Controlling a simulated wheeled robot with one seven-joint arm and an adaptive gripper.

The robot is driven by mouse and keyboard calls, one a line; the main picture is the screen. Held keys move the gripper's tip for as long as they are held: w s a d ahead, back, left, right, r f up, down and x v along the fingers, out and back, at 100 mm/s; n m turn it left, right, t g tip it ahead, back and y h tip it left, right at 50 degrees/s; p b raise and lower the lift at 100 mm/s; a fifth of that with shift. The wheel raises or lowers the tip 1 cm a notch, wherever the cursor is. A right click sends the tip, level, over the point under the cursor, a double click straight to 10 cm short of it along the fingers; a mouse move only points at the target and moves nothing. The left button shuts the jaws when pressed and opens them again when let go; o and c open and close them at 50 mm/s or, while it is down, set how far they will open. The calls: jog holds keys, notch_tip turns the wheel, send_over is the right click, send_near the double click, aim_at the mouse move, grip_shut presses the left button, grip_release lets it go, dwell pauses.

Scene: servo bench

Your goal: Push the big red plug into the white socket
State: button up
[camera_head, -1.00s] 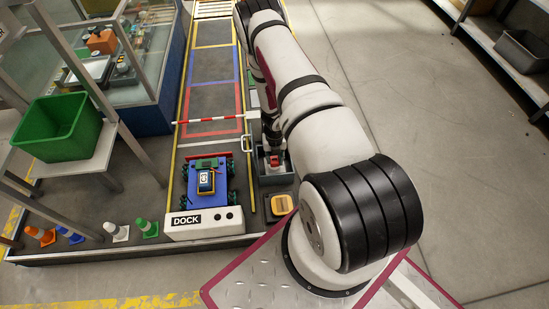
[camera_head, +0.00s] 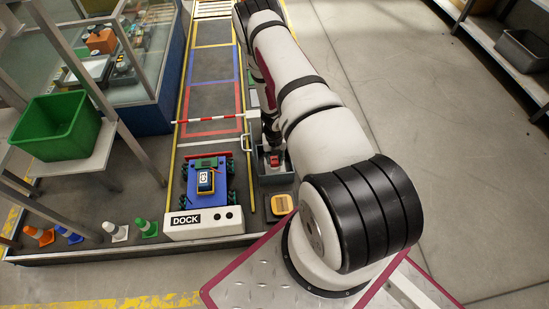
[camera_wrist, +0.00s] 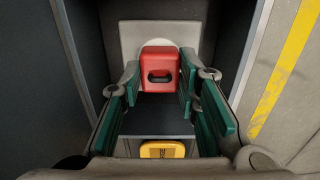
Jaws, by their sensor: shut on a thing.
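The big red plug (camera_wrist: 159,68) is a red block with a dark slot in its near face, in the middle of the wrist view. My gripper (camera_wrist: 159,80) has its green-lined fingers on either side of the plug and is shut on it. The white socket (camera_wrist: 179,44) shows as a pale round rim behind the plug, in front of a light plate. The plug covers most of it, so I cannot tell how far in it sits. In the head view the red plug (camera_head: 275,160) shows small inside a grey bay beside the dock, below my arm.
Dark bay walls (camera_wrist: 85,45) stand close on both sides of my gripper. A yellow-topped block (camera_wrist: 162,149) lies near the bay's front. Left of the bay are a blue cart (camera_head: 207,190), the white DOCK block (camera_head: 203,222) and a red-white barrier bar (camera_head: 208,118).

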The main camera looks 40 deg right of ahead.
jog(key=shift+f, duration=0.35)
jog(key=o, duration=1.2)
jog(key=shift+c, duration=0.2)
notch_tip(320, 180, up, 12)
